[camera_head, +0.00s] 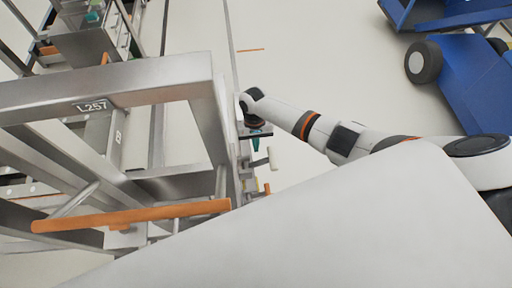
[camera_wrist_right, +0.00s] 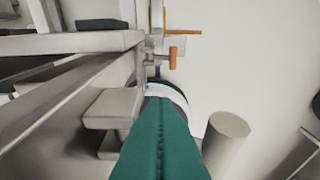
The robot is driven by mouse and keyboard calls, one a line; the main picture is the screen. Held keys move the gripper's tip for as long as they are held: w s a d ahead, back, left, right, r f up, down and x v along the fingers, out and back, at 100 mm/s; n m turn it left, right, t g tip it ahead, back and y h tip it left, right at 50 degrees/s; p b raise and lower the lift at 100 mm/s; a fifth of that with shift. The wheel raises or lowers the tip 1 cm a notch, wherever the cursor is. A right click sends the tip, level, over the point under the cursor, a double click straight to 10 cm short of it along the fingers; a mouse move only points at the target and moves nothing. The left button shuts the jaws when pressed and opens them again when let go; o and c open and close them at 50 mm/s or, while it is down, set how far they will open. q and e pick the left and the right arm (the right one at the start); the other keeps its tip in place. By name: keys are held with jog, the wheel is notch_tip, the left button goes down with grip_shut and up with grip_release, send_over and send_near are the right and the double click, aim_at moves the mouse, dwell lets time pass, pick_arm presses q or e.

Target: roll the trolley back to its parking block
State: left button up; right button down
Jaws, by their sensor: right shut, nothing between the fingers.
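A grey metal frame (camera_head: 120,85) labelled L257, with an orange bar (camera_head: 130,215) across its near side, fills the left of the head view. A blue wheeled cart (camera_head: 470,85) with dark tyres stands at the right; I cannot tell which of the two is the trolley. My right gripper (camera_head: 256,144) is beside the frame's right side. In the right wrist view its green fingers (camera_wrist_right: 160,140) are shut and empty, pointing at a rounded pale and dark part, possibly a wheel. I cannot pick out the parking block. My left gripper is out of view.
A grey block (camera_wrist_right: 112,108) lies left of the fingers and a pale cylinder (camera_wrist_right: 228,132) right of them. A small orange piece (camera_wrist_right: 173,57) is beyond. Open pale floor (camera_head: 320,60) lies between frame and cart. A large white surface covers the head view's lower part.

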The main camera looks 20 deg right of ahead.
jog(key=v, duration=1)
